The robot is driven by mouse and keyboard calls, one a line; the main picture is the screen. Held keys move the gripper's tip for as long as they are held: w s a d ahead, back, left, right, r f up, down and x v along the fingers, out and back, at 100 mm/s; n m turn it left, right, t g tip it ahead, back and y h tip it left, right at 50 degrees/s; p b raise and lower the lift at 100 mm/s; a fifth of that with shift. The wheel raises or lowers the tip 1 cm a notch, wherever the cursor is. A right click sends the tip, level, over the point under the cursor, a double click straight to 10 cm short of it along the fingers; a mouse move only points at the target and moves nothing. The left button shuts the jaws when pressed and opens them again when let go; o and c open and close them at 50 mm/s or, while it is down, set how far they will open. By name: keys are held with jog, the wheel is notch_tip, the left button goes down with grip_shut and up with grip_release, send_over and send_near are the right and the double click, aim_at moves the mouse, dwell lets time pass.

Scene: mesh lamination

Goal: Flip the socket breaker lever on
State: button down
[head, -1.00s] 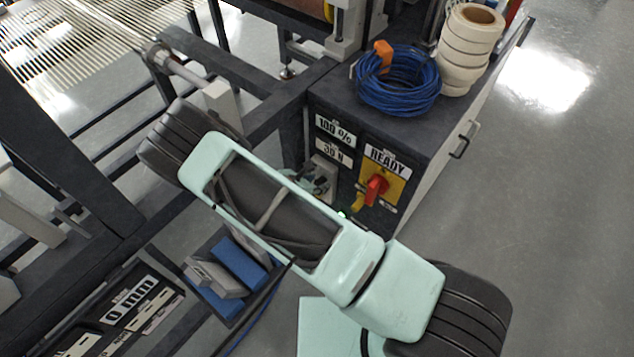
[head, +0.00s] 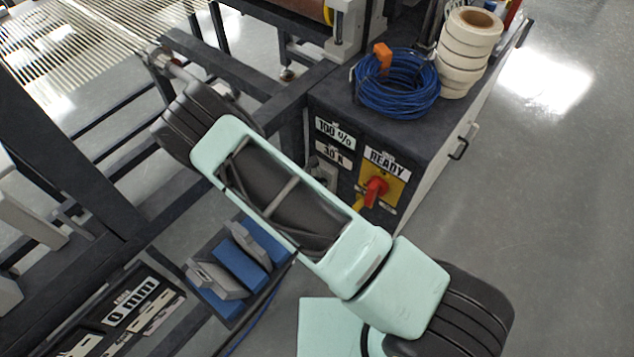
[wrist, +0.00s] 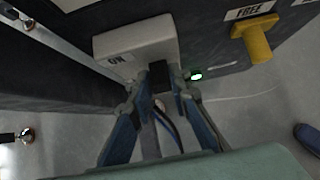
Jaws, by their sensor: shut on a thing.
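The socket box is a pale grey housing (wrist: 135,48) with an ON label, mounted on the dark cabinet face in the wrist view. Its short black breaker lever (wrist: 158,75) stands out at the lower right edge of the housing. My gripper (wrist: 160,88), with blue fingers, is closed around the lever, one fingertip on each side. A small green lamp (wrist: 196,75) glows just right of the fingers. In the head view part of the socket box (head: 325,172) shows beside my arm, which hides my gripper.
Right of the socket is a red rotary switch (head: 375,190) on a yellow plate under a READY sign. A yellow handle (wrist: 257,42) sticks out near a FREE label. Blue cable coil (head: 397,88) and tape rolls (head: 468,50) sit on the cabinet. Floor to the right is clear.

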dwell(0.3)
jog(key=c, duration=1.8)
grip_release()
jog(key=v, duration=1.2)
jog(key=shift+w+d+r, duration=0.15)
jog(key=shift+w+r, duration=0.05)
jog(key=shift+r, duration=0.05)
